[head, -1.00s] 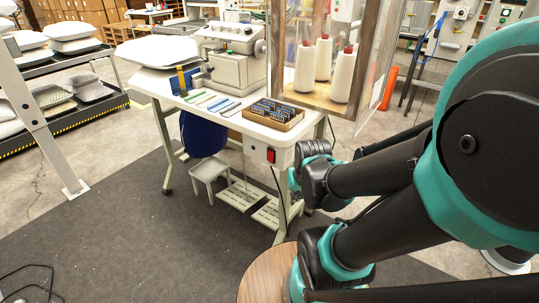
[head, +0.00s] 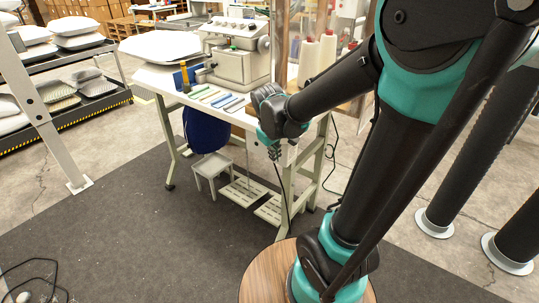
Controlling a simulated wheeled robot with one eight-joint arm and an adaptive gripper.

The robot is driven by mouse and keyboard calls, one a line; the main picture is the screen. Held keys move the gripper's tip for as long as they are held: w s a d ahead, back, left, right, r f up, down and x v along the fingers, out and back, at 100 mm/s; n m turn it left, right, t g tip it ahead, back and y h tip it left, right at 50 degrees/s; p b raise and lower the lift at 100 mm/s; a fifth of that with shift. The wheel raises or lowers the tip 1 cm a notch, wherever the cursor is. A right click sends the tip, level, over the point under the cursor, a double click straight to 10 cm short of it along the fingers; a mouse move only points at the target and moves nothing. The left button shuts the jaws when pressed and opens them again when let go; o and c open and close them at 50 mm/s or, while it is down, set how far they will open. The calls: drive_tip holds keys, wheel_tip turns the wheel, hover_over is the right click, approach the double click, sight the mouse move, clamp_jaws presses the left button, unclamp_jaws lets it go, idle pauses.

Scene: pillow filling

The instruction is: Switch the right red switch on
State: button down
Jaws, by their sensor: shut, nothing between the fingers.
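The sewing table (head: 172,88) stands ahead, with a pale sewing machine (head: 240,62) on top. The red switch on the table's front right corner is not visible now; my wrist and gripper cover that area. My gripper (head: 274,153) hangs down in front of the table's right front corner, small and dark in the picture. It is shut and holds nothing. Whether it touches the switch or the table cannot be told from this view.
Several flat tools (head: 212,97) lie on the tabletop. White thread cones (head: 308,60) stand at the back right, partly behind my arm. A white stool (head: 210,170) stands below the table. A round wooden top (head: 262,272) is in front. Black posts with pale feet (head: 434,223) stand at right.

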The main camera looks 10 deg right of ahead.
drive_tip(key=w+a+r+n+h, duration=0.1)
drive_tip(key=w+a+r+n, duration=0.1)
drive_tip(key=w+a, duration=0.3)
drive_tip(key=shift+w+a+r+n, duration=0.25)
drive_tip(key=shift+r+n, duration=0.1)
drive_tip(key=shift+n, duration=0.15)
drive_tip(key=w+d+f, duration=0.5)
drive_tip(key=f, duration=0.5)
drive_tip(key=shift+d, duration=0.1)
